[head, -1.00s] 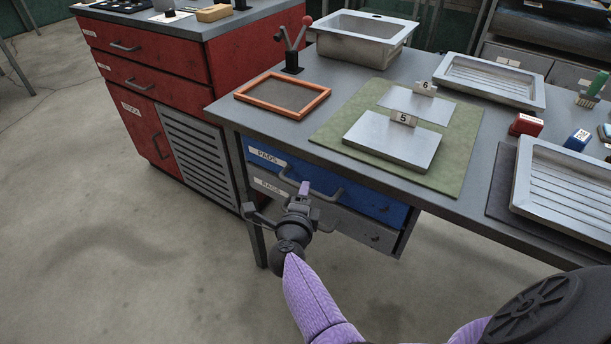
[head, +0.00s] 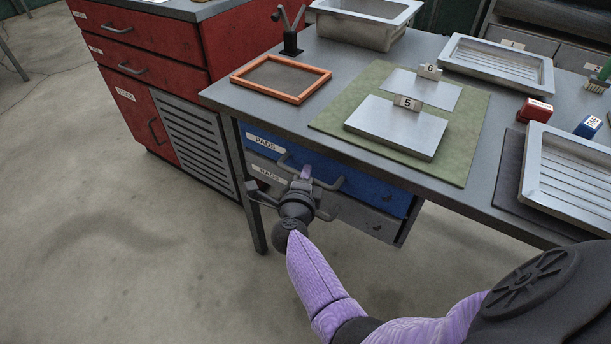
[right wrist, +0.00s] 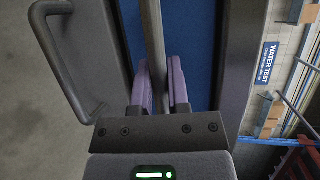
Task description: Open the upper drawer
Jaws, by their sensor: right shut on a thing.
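The upper drawer (head: 366,189) has a blue front with a PADS label and sits under the workbench; it looks shut. Its dark bar handle (head: 332,187) runs across the front. My right gripper (head: 306,174) is at this handle, shut on it. In the right wrist view the handle bar (right wrist: 154,30) passes between the purple fingers (right wrist: 158,68), with the blue drawer front (right wrist: 196,40) behind. The gripper hides part of the handle in the head view. My left gripper is not in view.
The grey lower drawer (head: 375,220), labelled RAGS, is just below; its handle (right wrist: 85,105) stands out beside my gripper in the right wrist view. A bench leg (head: 250,205) is to the left. A red cabinet (head: 165,60) stands further left. The floor in front is clear.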

